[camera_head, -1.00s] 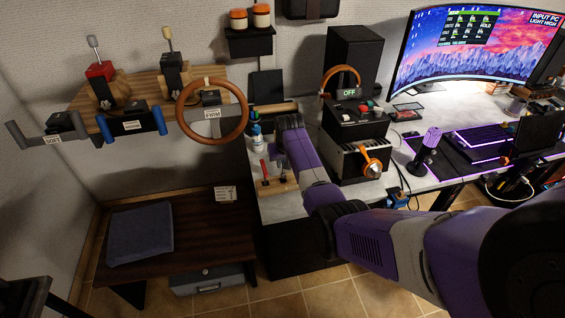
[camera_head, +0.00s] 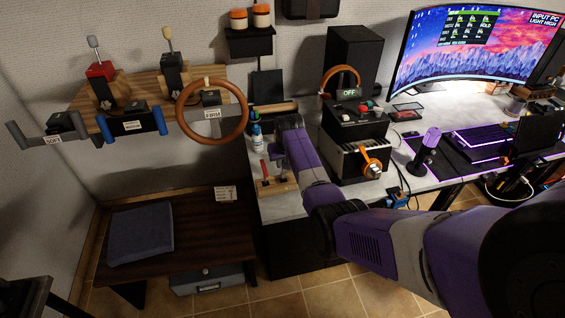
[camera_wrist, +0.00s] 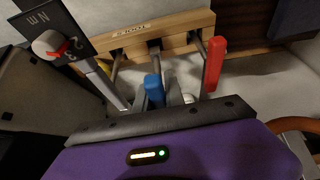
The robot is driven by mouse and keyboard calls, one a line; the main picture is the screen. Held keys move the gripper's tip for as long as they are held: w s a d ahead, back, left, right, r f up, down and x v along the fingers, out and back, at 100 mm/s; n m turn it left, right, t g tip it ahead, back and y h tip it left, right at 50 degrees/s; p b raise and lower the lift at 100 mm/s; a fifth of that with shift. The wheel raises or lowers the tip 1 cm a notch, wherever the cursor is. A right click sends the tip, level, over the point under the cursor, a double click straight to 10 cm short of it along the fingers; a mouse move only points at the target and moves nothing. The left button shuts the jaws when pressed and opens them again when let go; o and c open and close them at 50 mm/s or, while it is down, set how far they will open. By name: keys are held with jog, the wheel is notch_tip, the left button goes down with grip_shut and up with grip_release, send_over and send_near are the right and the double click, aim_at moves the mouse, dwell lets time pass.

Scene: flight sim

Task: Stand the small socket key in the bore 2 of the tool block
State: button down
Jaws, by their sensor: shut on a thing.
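The wooden tool block (camera_wrist: 180,28) lies across the top of the wrist view, with a label on its face. It also shows on the desk in the head view (camera_head: 277,188). My gripper (camera_wrist: 168,98) is shut on a blue-handled tool (camera_wrist: 153,90), probably the small socket key. Its grey shaft runs toward the block's middle bore; I cannot tell whether it is inside or only in line. A red-handled tool (camera_wrist: 215,62) is at the block's right bore. A yellow-handled tool (camera_wrist: 105,68) is at the left. The gripper hides the lower ends.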

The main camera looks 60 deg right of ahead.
aim_at(283, 171)
jog(key=shift+f+b, duration=2)
jog(key=shift+f, duration=0.5)
jog(key=c, duration=1.3)
grip_release()
jog(key=shift+v, duration=3.9)
